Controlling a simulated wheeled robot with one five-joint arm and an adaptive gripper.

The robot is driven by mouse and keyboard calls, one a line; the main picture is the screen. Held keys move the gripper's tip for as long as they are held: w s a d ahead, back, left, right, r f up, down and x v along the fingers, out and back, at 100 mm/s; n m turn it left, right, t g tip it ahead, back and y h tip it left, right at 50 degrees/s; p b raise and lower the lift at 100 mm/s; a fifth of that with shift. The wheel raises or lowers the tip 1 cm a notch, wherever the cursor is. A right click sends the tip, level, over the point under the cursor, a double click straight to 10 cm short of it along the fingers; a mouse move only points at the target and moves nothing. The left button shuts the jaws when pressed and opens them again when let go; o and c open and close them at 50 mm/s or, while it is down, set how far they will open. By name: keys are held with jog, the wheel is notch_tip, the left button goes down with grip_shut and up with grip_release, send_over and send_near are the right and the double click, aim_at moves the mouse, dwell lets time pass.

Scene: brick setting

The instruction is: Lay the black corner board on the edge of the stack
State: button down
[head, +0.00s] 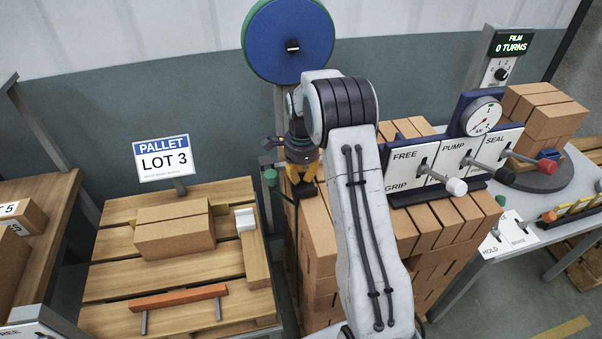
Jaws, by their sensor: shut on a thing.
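My gripper (302,172) has yellow fingers and points down at the left edge of the brick stack, left of my arm. It is shut on the black corner board (299,191), of which only a small dark part shows below the fingers. The board is at the top left edge of the stack (318,222); I cannot tell whether it touches the bricks. The stack is built of tan bricks, and my arm hides its middle.
A wooden pallet (110,245) with bricks and a "LOT 3" sign (163,158) stands left. A lever panel (450,165) sits on the stack's right part. A blue disc (288,40) stands behind. A turntable (540,172) with bricks and a "0 TURNS" display (510,43) are right.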

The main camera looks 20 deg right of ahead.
aim_at(302, 182)
jog(key=shift+f, duration=0.45)
dwell(0.5)
jog(key=c, duration=1.3)
grip_release()
jog(key=shift+r, duration=0.1)
